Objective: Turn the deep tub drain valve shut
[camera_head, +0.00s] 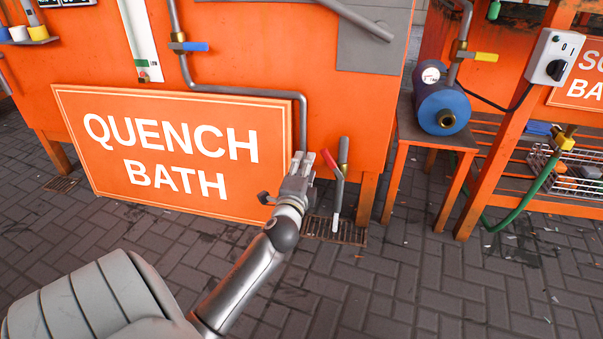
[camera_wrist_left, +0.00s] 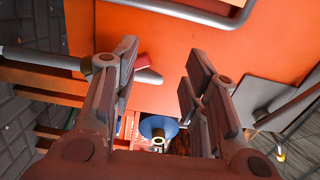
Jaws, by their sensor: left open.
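The drain valve shows a red lever handle (camera_head: 328,159) on a grey pipe (camera_head: 338,185) at the lower right of the orange quench bath tank (camera_head: 240,40). The pipe runs down towards a floor grate. My left gripper (camera_head: 300,168) is open just left of the handle, in front of the tank. In the left wrist view, the red handle (camera_wrist_left: 149,77) shows beyond the left finger, which partly hides it. The gap between the fingers (camera_wrist_left: 158,75) is empty. I cannot tell whether a finger touches the handle. My right gripper is in neither view.
A large "QUENCH BATH" sign (camera_head: 170,150) stands left of my gripper. A blue-ended pump (camera_head: 443,108) sits on an orange stand to the right. Higher pipes carry a blue handle (camera_head: 196,47) and a yellow handle (camera_head: 486,57). The paved floor in front is open.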

